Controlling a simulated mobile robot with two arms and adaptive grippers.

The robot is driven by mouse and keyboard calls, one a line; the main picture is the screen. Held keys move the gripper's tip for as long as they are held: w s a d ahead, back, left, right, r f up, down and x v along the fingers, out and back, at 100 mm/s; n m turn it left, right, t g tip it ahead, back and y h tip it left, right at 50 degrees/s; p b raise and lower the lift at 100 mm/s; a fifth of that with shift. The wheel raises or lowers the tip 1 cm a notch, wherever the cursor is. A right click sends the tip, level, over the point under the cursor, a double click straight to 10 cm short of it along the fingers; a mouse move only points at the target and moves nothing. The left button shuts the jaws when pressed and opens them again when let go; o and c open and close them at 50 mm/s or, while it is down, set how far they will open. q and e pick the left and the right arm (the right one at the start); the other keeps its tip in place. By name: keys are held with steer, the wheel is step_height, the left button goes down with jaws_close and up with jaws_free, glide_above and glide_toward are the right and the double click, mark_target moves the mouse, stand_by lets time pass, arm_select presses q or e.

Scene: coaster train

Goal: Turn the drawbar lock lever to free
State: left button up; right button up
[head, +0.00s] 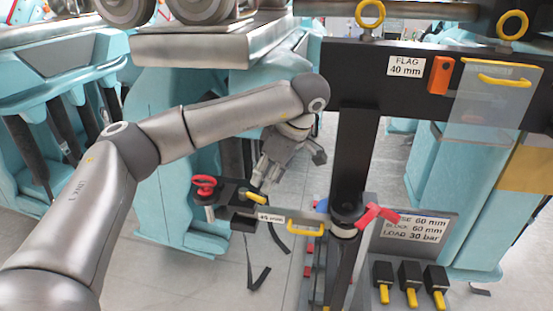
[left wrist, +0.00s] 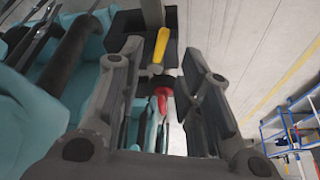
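A short yellow lever (head: 255,197) sits on a black block (head: 232,196) left of the dark post, and I take it for the drawbar lock lever, though no label shows on it. In the left wrist view the yellow lever (left wrist: 161,46) points up the picture, ahead of and between my fingers. My left gripper (head: 268,178) is just above the lever in the head view. Its two fingers are spread apart with nothing held, and it also shows in the left wrist view (left wrist: 162,60). I cannot tell whether a finger touches the lever. My right gripper is out of view.
A red handwheel (head: 204,184) stands on the block's left end. A dark post (head: 352,155) rises to the right, with a red lever (head: 375,213) on it. Several yellow-tipped black blocks (head: 410,275) sit at lower right. Teal seats (head: 150,165) stand left and behind.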

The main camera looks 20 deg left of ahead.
arm_select(q)
steer(key=v, duration=0.5)
steer(key=shift+d+r, duration=0.1)
steer(key=shift+r, duration=0.25)
steer(key=shift+s+f, duration=0.1)
